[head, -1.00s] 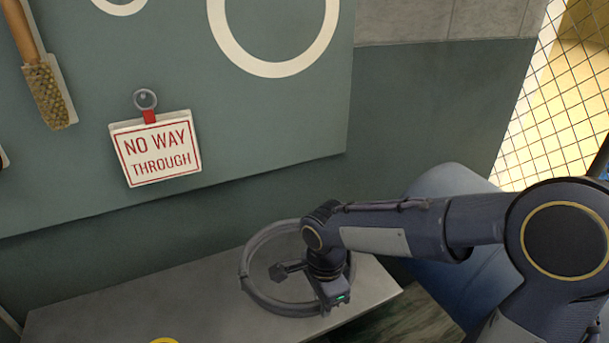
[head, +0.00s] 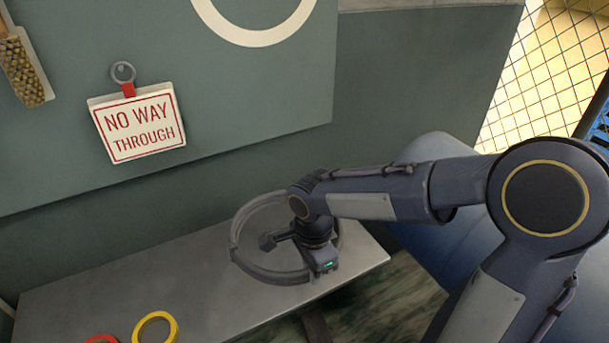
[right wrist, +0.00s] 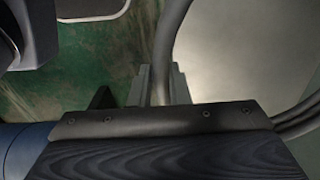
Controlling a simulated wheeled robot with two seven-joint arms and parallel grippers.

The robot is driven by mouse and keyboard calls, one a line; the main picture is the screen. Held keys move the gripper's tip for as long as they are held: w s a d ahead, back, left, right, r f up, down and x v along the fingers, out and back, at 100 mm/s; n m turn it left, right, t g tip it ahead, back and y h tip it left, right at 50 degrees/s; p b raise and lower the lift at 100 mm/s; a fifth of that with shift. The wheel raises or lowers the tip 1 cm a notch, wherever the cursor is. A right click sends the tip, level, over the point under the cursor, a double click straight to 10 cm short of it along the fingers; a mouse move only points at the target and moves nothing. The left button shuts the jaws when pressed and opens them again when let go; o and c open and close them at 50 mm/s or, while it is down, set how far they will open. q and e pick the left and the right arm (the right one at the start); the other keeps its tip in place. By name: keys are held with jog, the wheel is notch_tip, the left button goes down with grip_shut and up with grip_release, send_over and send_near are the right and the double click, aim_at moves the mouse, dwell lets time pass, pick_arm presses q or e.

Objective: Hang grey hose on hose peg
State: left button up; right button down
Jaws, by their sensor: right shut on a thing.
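The grey hose (head: 240,232) is a coiled loop over the grey bench in the head view. My right gripper (head: 322,262) is at the loop's right front side and shut on it. In the right wrist view the hose (right wrist: 172,35) passes between the fingers of the right gripper (right wrist: 158,88). I cannot tell whether the loop touches the bench or hangs just above it. No empty hose peg can be made out; white ring outlines (head: 255,38) mark the wall board. My left gripper is not in view.
Yellow (head: 155,328) and red (head: 101,339) rings lie on the bench (head: 190,270) at front left. A blue rounded object (head: 432,148) stands behind my right arm.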

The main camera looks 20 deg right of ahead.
jog(key=w+r+t+p, duration=0.1)
jog(key=w+r+t, duration=0.2)
jog(key=w+r, duration=0.55)
jog(key=w+d+r+t+p, duration=0.1)
jog(key=d+r+t, duration=0.15)
jog(key=r, duration=0.85)
jog(key=w+d+r+t+y, duration=0.15)
jog(key=r+t, duration=0.25)
jog(key=r, duration=0.7)
jog(key=w+d+r+t+h+p, duration=0.15)
jog(key=r+t, duration=0.25)
jog(key=r, duration=0.7)
jog(key=w+y+p, duration=0.1)
jog(key=w+p, duration=0.1)
jog(key=w, duration=0.6)
jog(key=shift+f, duration=0.3)
jog(key=shift+w, duration=0.1)
jog(key=shift+w+f, duration=0.3)
jog(key=shift+w, duration=0.05)
